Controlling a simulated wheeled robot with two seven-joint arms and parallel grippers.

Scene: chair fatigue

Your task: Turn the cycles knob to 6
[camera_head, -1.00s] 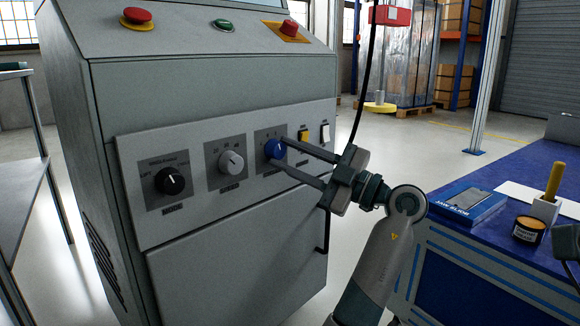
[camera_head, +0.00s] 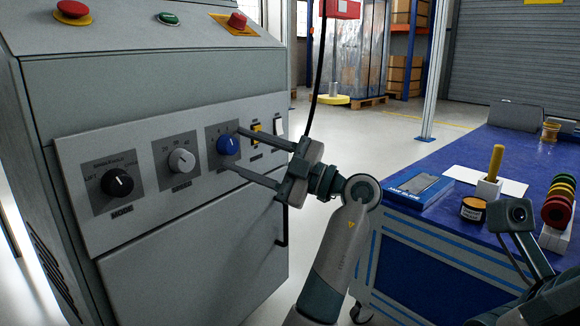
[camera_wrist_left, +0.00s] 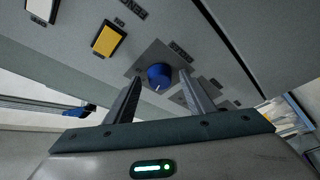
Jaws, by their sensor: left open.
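The blue cycles knob (camera_head: 228,145) sits on a dark plate on the machine's front panel, right of two other knobs. Its white mark points roughly upward in the head view; the numbers around it are too small to read. My left gripper (camera_head: 231,149) is open, with one fingertip above and one below the knob, both apart from it. In the left wrist view the blue knob (camera_wrist_left: 159,76) lies between and just beyond the fingers (camera_wrist_left: 160,98), its white mark pointing down. My right gripper (camera_head: 530,258) is partly in view at the lower right, its jaws unclear.
The black mode knob (camera_head: 117,182) and grey speed knob (camera_head: 181,160) are to the left. A yellow switch (camera_head: 257,134) and white switch (camera_head: 279,126) are to the right. A blue bench (camera_head: 440,222) holding several items stands at the right.

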